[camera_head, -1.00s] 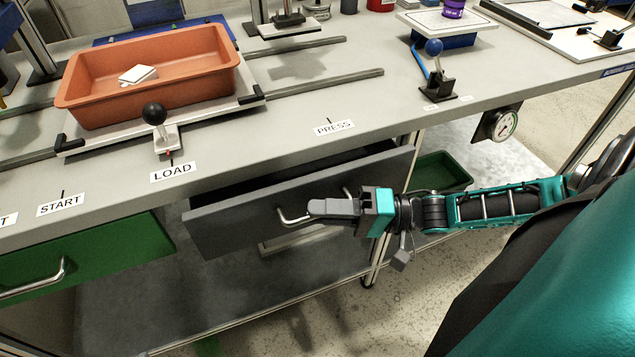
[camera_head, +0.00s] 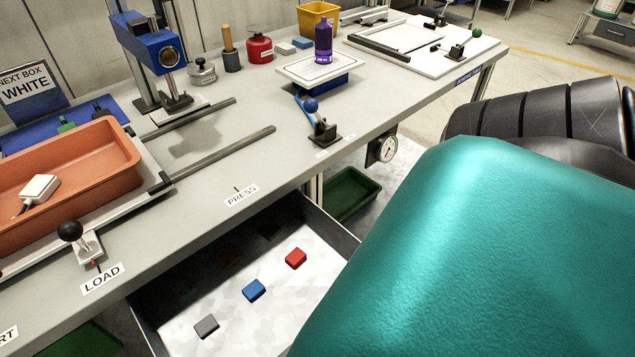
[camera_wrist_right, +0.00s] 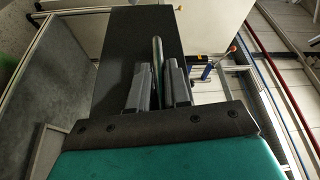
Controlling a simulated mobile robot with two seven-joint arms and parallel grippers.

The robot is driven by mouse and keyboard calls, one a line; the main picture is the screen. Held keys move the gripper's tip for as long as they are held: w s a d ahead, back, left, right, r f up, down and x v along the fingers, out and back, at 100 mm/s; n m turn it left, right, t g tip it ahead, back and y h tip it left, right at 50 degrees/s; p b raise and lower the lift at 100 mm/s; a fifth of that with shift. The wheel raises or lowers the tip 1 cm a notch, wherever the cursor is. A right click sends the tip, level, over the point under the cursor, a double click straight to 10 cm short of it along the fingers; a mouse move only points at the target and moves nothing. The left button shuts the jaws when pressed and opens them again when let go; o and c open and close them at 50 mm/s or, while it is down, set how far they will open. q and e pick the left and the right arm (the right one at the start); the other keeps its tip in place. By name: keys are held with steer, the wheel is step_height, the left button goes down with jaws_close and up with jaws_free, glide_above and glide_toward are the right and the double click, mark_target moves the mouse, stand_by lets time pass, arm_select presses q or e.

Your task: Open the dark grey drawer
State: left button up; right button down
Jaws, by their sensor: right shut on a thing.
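The dark grey drawer (camera_head: 332,231) stands pulled out under the bench in the head view, its white inside showing. Its front is hidden there by my teal right arm. In it lie a red block (camera_head: 296,258), a blue block (camera_head: 254,290) and a grey block (camera_head: 206,326), apart from one another. In the right wrist view, the drawer's dark front panel (camera_wrist_right: 116,55) is ahead of my right gripper (camera_wrist_right: 159,84), whose fingers are shut on the bar handle (camera_wrist_right: 158,52). My left gripper is not in view.
The bench top (camera_head: 215,170) overhangs the drawer. An orange tray (camera_head: 85,160) and a black-knobbed lever (camera_head: 72,232) are at the left. A blue-knobbed lever (camera_head: 311,106) and a pressure gauge (camera_head: 386,148) are near the front edge. A green bin (camera_head: 350,193) sits below, right of the drawer.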

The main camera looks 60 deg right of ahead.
steer(key=shift+s, duration=0.35)
steer(key=c, duration=1.2)
jaws_free()
steer(key=shift+o, duration=0.2)
steer(key=r+b+v, duration=0.1)
steer(key=v, duration=1.2)
steer(key=shift+f+b, duration=0.3)
steer(key=shift+f, duration=0.2)
